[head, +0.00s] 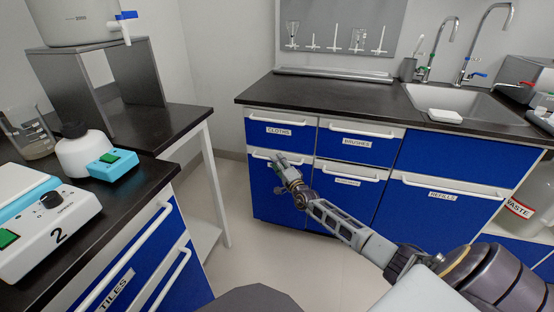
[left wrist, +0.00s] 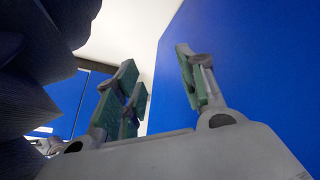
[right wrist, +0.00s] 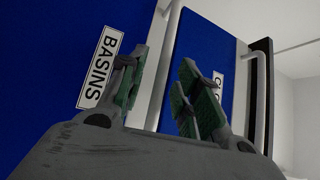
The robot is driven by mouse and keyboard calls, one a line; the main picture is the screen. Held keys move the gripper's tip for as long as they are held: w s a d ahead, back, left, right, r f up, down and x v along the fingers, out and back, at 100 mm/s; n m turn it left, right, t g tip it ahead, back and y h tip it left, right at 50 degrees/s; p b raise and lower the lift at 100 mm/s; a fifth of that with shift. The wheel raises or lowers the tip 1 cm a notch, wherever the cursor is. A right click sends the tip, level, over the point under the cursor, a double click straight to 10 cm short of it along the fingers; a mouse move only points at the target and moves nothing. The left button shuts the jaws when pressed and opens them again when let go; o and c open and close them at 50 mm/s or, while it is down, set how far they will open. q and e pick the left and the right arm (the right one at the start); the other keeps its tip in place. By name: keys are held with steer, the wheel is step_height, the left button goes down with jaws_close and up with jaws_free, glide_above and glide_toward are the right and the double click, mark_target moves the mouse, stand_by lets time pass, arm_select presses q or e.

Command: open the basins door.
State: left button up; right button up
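The basins door (head: 265,200) is the blue lower-left front of the back cabinet, below the cloths drawer (head: 283,142), and looks closed. Its white bar handle (head: 260,156) runs along its top edge. In the right wrist view, the BASINS label (right wrist: 100,68) is on the blue door and the handle (right wrist: 168,55) shows between my fingers. My right gripper (head: 285,163) is open at the handle; contact cannot be told. The right wrist view shows its fingers (right wrist: 160,90) apart. My left gripper (left wrist: 158,85) is open and empty beside a blue panel (left wrist: 250,70), outside the head view.
The brushes drawer (head: 355,142) and refills drawer (head: 440,200) are to the right, under a black counter (head: 340,105) with a sink (head: 470,105). The floor (head: 245,240) before the door is clear.

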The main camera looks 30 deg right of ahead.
steer(key=shift+w, duration=0.25)
steer(key=shift+r, duration=0.1)
jaws_close()
